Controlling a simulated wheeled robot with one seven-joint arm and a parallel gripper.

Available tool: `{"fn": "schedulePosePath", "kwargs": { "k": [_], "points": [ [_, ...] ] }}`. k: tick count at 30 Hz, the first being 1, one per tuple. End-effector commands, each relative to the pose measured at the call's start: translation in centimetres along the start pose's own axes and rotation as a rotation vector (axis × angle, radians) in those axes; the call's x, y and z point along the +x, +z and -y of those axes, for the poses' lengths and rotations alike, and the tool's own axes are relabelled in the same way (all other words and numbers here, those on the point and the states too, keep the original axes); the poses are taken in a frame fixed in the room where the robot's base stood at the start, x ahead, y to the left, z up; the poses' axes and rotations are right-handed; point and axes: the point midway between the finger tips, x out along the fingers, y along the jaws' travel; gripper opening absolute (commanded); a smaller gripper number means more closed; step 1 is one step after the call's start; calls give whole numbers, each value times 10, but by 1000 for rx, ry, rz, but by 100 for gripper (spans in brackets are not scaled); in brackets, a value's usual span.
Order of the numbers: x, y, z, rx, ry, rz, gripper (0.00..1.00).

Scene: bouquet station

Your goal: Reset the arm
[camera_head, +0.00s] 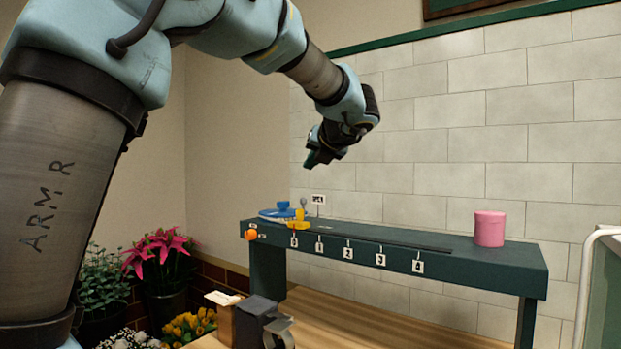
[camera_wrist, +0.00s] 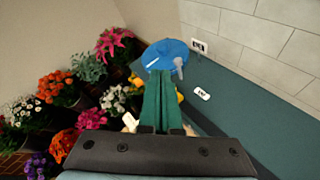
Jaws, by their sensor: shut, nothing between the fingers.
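My gripper (camera_head: 318,156) hangs in the air above the left part of the dark green shelf (camera_head: 455,256), clear of everything. Its fingers are shut and empty. In the wrist view my green gripper fingers (camera_wrist: 157,98) are together, pointing toward a blue round piece (camera_wrist: 168,52) on the shelf. That blue piece also shows in the head view (camera_head: 277,214), with a yellow part (camera_head: 299,222) and a grey knob beside it. The fingers partly hide the yellow part in the wrist view.
A pink cylinder (camera_head: 489,228) stands on the shelf's right end. Number tags 0 to 4 line its front edge, and an orange knob (camera_head: 251,234) is at its left. A wooden counter (camera_head: 370,325) lies below. Potted flowers (camera_head: 165,262) stand at left. A tiled wall (camera_head: 440,130) is behind.

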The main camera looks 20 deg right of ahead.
Motion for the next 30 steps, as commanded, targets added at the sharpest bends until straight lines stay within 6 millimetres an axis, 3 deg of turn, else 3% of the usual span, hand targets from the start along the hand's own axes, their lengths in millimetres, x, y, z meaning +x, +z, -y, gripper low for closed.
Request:
{"fn": "schedulePosePath", "kwargs": {
  "k": [17, 20, 23, 25, 30],
  "points": [
    [-3, 1, -2, -1, 1, -2, 0],
    [3, -8, -7, -36, 3, -25, 0],
    [21, -37, -23, -153, 15, -100, 0],
    [38, -71, -41, -300, 37, -183, 0],
    [68, -180, -94, -802, 170, -423, 0]
  ]
}}
